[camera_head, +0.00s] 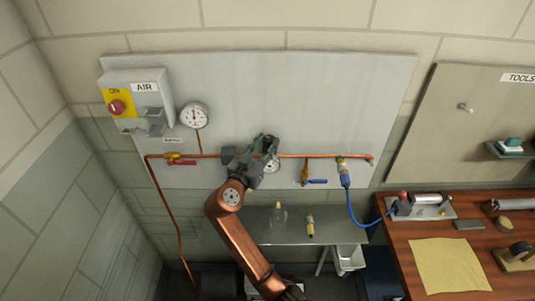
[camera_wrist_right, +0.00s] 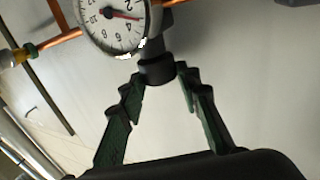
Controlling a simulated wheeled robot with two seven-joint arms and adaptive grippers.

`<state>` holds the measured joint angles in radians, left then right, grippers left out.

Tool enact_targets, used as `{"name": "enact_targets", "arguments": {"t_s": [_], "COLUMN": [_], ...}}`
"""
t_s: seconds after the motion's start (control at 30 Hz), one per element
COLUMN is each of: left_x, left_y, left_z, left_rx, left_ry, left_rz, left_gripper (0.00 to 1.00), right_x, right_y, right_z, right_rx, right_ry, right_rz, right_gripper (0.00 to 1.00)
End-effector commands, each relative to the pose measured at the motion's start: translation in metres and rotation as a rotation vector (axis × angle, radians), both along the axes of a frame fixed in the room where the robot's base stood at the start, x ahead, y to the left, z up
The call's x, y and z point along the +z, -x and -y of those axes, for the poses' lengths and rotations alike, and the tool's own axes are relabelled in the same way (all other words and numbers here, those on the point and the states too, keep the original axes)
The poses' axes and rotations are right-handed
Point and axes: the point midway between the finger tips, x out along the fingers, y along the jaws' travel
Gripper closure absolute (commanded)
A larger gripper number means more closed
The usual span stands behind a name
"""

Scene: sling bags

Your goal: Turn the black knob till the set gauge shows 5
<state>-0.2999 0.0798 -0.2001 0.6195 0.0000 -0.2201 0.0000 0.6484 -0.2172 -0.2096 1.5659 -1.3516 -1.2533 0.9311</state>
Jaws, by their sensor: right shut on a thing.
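My right gripper (camera_head: 262,150) is at the copper pipe on the wall panel, in front of the regulator. In the right wrist view its two green-black fingers (camera_wrist_right: 158,76) are shut on the black knob (camera_wrist_right: 156,70), one fingertip on each side. The small white set gauge (camera_wrist_right: 113,24) is just above the knob in that view, turned with the camera and cut by the frame's top edge. Its red needle points right, near the small numbers; the exact reading is hard to tell. In the head view the gauge (camera_head: 271,167) is partly hidden by the gripper. My left gripper is not in view.
A larger gauge (camera_head: 194,116) and an AIR box with a red switch (camera_head: 117,107) are at the panel's left. A red-handled valve (camera_head: 181,161) and a blue-handled valve (camera_head: 315,181) flank the gripper along the pipe. A shelf (camera_head: 260,231) is below.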

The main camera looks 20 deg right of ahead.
Motion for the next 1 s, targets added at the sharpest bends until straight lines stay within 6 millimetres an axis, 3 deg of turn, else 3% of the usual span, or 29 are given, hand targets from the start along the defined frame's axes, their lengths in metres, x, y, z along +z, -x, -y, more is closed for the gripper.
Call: {"name": "enact_targets", "arguments": {"t_s": [0.03, 0.4, 0.7, 1.0], "left_x": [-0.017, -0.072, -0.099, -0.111], "left_y": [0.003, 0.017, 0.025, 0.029], "left_z": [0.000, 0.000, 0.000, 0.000], "left_rx": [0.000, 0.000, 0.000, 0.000], "left_ry": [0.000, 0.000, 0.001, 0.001], "left_rz": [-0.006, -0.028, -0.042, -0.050], "left_gripper": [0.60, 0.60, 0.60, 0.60], "right_x": [-0.007, -0.003, -0.001, 0.002], "right_y": [-0.003, -0.010, -0.013, -0.014], "right_z": [-0.004, -0.007, -0.008, -0.007], "right_rx": [-0.042, -0.382, -0.568, -0.652], "right_ry": [0.001, 0.005, 0.005, 0.004], "right_rz": [-0.001, 0.002, 0.003, 0.004], "right_gripper": [0.93, 0.93, 0.93, 0.93]}}
